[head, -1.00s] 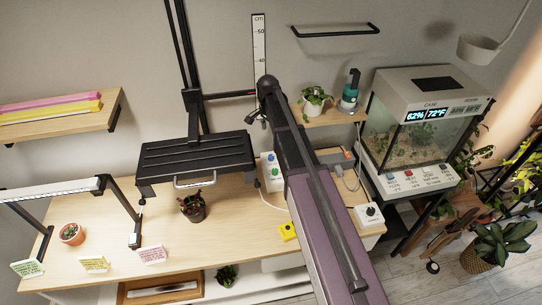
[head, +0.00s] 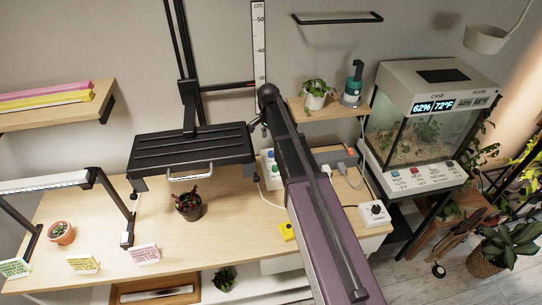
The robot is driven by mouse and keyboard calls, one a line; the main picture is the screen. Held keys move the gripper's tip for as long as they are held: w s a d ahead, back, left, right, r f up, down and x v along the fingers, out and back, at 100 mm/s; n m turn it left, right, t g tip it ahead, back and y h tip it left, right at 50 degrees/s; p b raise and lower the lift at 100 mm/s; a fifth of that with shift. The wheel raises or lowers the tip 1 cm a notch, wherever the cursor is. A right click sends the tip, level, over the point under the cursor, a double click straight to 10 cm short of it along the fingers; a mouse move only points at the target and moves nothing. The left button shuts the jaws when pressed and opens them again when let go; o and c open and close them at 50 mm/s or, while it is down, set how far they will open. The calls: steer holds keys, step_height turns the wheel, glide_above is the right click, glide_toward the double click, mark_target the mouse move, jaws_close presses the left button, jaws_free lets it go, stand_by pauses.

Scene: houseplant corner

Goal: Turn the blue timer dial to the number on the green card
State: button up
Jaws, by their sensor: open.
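A white timer panel (head: 265,175) stands at the back of the table, partly hidden by my arm. A small blue dial (head: 271,156) is on its upper part, with a green dial (head: 274,169) below it. The blue dial's pointer and numbers are too small to read. The green card (head: 14,268) stands at the table's left front, cut by the picture edge; its writing is not legible. My gripper (head: 256,127) is open and empty, in the air above and left of the panel in the picture, apart from it.
A black raised stand (head: 190,148) is left of my gripper. A terrarium (head: 415,140) stands right.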

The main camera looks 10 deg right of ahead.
mark_target(271, 152)
steer(key=shift+s+d+f+b, duration=0.1)
steer(key=shift+s+f+b, duration=0.05)
steer(key=shift+f+b, duration=3.3)
steer(key=shift+f, duration=0.15)
jaws_close()
